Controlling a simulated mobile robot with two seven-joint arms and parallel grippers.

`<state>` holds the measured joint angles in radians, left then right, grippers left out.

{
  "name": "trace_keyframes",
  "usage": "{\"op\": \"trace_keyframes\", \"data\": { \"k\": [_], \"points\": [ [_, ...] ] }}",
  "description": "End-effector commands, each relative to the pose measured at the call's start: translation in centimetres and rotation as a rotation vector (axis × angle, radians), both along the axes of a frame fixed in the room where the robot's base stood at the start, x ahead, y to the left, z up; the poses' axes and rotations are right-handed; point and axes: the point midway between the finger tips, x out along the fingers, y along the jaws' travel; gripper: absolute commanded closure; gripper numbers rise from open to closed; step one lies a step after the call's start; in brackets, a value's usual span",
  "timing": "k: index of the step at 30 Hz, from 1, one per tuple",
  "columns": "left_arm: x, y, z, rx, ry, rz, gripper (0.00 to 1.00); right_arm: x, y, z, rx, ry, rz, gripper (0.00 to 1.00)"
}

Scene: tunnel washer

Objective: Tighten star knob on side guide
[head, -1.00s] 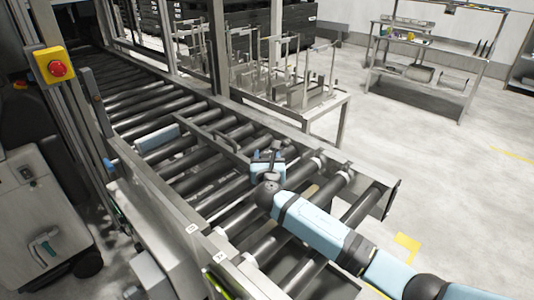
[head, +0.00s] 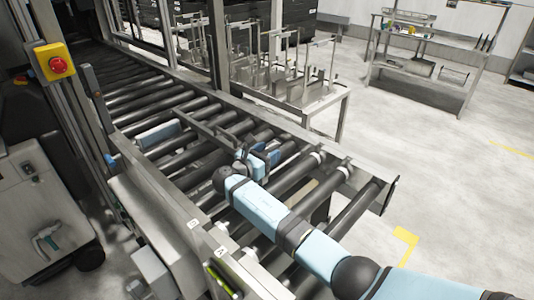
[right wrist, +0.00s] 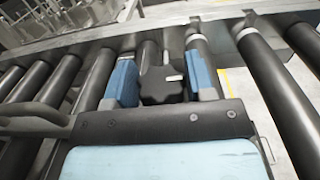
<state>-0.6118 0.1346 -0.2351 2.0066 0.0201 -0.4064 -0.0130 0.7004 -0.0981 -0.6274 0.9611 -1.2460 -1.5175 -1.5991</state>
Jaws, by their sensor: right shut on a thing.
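The black star knob (right wrist: 162,86) shows in the right wrist view between the blue fingers of my right gripper (right wrist: 163,82). The gripper is shut on the knob. In the head view my right gripper (head: 258,160) is low over the conveyor rollers, and its own wrist partly hides it; I cannot make out the knob there. The side guide (head: 208,133) appears as a grey metal bar running over the rollers up to the gripper. My left gripper is not in view.
Dark rollers (head: 172,158) fill the conveyor between metal side rails. A yellow box with a red emergency button (head: 58,65) stands at the left. A metal rack (head: 300,100) is behind the conveyor.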

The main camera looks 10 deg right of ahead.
Motion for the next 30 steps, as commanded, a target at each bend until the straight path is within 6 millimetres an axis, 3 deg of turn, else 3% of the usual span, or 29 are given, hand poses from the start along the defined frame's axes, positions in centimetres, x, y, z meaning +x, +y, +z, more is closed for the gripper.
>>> {"op": "trace_keyframes", "data": {
  "k": [19,20,22,30],
  "points": [
    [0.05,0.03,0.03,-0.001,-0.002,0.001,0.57,0.0,-0.07,-0.06,0.0,0.001,-0.05,0.74],
    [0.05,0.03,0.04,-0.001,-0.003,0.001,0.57,0.0,-0.07,-0.06,0.0,0.001,-0.049,0.43],
    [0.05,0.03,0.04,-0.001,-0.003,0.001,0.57,0.0,-0.06,-0.06,0.0,0.001,-0.049,0.27],
    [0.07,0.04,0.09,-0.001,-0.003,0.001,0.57,-0.01,-0.01,0.0,0.0,0.0,-0.048,0.25]
  ]
}}
